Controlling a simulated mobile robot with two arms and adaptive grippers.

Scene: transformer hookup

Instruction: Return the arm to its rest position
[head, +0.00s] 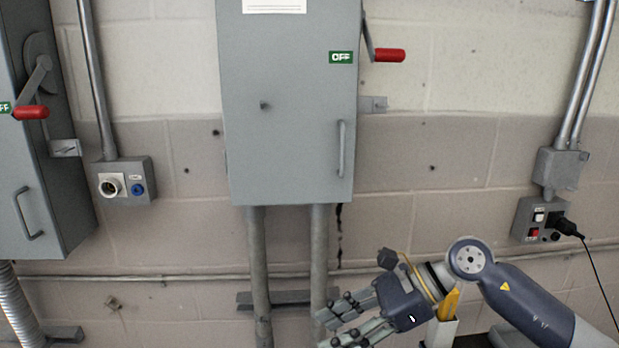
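My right arm comes in from the lower right, and its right gripper (328,330) points to the lower left. Its two fingers stand apart with a gap between them, and I see nothing held there. It is in front of the wall, below and to the right of the middle grey cabinet (290,110). My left arm and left gripper are not in view.
A left cabinet (45,170) has a red-handled lever (30,112). The middle cabinet's red lever (388,55) is beside an OFF label. A socket box (126,182) and a switch box (530,220) with a black plug (566,227) are on the wall. A yellow object (449,304) is by my wrist.

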